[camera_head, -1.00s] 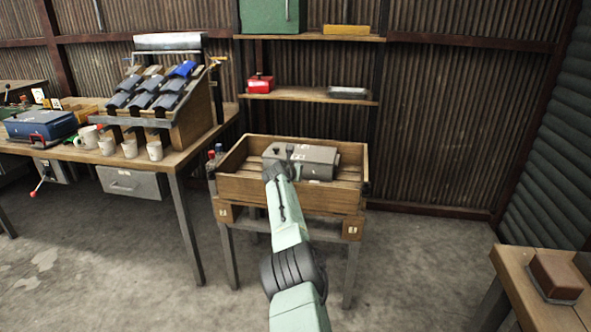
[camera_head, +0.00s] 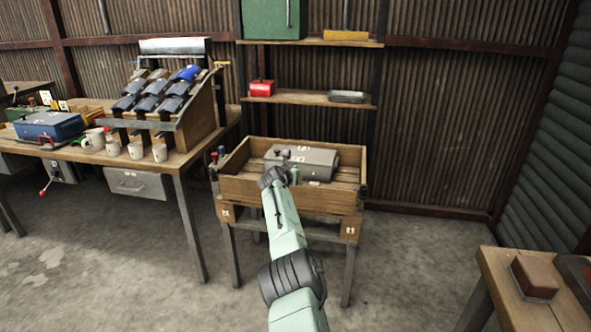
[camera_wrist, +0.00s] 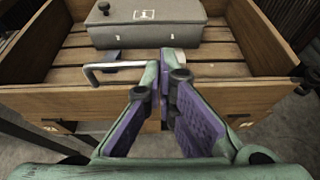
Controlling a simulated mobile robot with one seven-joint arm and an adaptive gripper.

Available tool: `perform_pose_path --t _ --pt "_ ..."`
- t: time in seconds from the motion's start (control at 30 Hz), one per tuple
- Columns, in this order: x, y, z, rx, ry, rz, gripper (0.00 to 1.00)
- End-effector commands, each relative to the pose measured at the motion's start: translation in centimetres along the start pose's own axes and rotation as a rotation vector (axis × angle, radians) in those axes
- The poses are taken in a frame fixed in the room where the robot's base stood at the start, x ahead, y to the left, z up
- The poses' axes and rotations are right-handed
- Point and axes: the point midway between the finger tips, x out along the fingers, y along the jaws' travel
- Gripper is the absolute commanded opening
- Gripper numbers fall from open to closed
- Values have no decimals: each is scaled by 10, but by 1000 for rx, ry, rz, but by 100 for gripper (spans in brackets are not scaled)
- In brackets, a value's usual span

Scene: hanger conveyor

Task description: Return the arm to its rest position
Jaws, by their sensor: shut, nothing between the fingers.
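My gripper (camera_wrist: 167,72) is in the wrist view, with purple pads and green fingers whose tips are together. It holds nothing and sits at the near wall of a wooden crate (camera_wrist: 240,97). My arm reaches from the bottom of the head view towards that crate (camera_head: 290,200), and the fingers are hard to make out there. In the crate lies a grey case (camera_head: 318,163) with a white mark and a dark knob. The case also shows in the wrist view (camera_wrist: 190,32), beyond the fingertips. A pale metal handle (camera_wrist: 100,68) shows left of the fingertips.
A workbench (camera_head: 185,160) with white mugs (camera_head: 136,151), a blue box (camera_head: 48,126) and a sloped rack stands at the left. Shelves (camera_head: 310,98) hang behind the crate. Another table (camera_head: 500,275) with a brown block (camera_head: 535,275) is at the lower right. Open floor lies between.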

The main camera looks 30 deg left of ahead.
Motion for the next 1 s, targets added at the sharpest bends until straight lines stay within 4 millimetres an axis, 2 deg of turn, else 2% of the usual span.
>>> perform_pose_path --t 0.1,0.4,0.57,0.8,0.87,0.97,1.0 --pt "-11 2 28 3 -4 1 0" --pt "-31 4 79 1 -1 -1 0" --pt "-36 5 91 1 1 0 0" --pt "-38 7 93 6 -2 5 0" --pt "-43 21 98 47 -23 35 0" --pt "-61 63 112 188 -82 136 0" --pt "-73 84 120 268 -108 196 0"
